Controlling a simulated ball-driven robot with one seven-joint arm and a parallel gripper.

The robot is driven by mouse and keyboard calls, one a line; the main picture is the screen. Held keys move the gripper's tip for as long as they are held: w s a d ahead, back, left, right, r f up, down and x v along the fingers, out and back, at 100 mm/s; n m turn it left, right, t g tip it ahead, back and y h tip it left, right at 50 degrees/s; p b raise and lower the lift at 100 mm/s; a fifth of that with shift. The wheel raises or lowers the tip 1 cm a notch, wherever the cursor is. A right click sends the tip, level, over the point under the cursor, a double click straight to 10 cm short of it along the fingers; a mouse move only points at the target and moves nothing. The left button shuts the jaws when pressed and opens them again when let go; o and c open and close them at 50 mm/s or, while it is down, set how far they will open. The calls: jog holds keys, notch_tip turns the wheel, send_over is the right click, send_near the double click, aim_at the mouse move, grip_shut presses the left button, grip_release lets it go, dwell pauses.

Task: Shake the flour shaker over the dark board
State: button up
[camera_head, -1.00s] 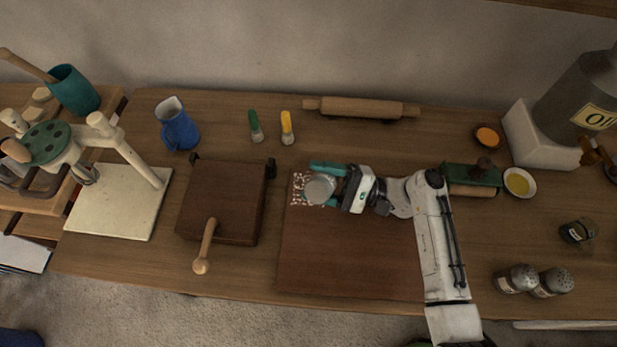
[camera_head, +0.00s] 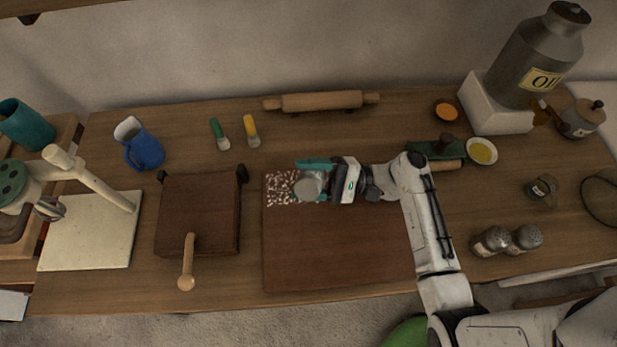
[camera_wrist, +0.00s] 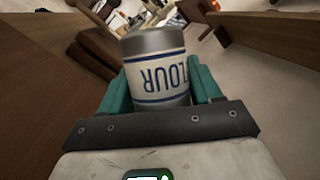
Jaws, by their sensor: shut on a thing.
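My gripper (camera_head: 315,178) is shut on the flour shaker (camera_head: 308,187), a metal can that shows its grey round end in the head view. In the wrist view the shaker (camera_wrist: 158,75) has a cream band with blue FLOUR lettering, upside down, between the teal fingers. The shaker is tilted over the upper left part of the dark board (camera_head: 335,250). White specks (camera_head: 280,188) lie on the board's upper left corner, beside the shaker. The rest of the board looks bare, though my arm hides its upper right part.
A dark wooden press (camera_head: 200,213) with a handle stands left of the board. A rolling pin (camera_head: 322,101) and two small brushes (camera_head: 251,131) lie behind it. Two shakers (camera_head: 492,241) stand to the right. A blue jug (camera_head: 143,150) is at the back left.

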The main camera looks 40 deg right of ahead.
jog(key=shift+d+r+v, duration=0.1)
jog(key=shift+r+v, duration=0.2)
jog(key=shift+v, duration=0.95)
jog(key=shift+d+r+v, duration=0.1)
jog(key=shift+r+v, duration=0.15)
jog(key=shift+v, duration=1.05)
jog(key=shift+r+v, duration=0.3)
jog(key=shift+v, duration=0.95)
jog(key=shift+s+p, duration=0.6)
jog(key=shift+s, duration=0.05)
jog(key=shift+w, duration=0.55)
jog(key=v, duration=0.2)
jog(key=b+v, duration=0.1)
jog(key=v, duration=0.2)
jog(key=shift+s+d+r, duration=0.2)
jog(key=shift+d+r, duration=0.1)
jog(key=shift+d, duration=0.1)
jog(key=b+v, duration=0.1)
jog(key=b, duration=0.2)
jog(key=shift+s+d+r, duration=0.2)
jog(key=shift+s+d, duration=0.05)
jog(key=shift+d, duration=0.05)
jog(key=shift+s+d+r+b, duration=0.15)
jog(key=shift+s+b, duration=0.05)
jog(key=shift+b, duration=0.15)
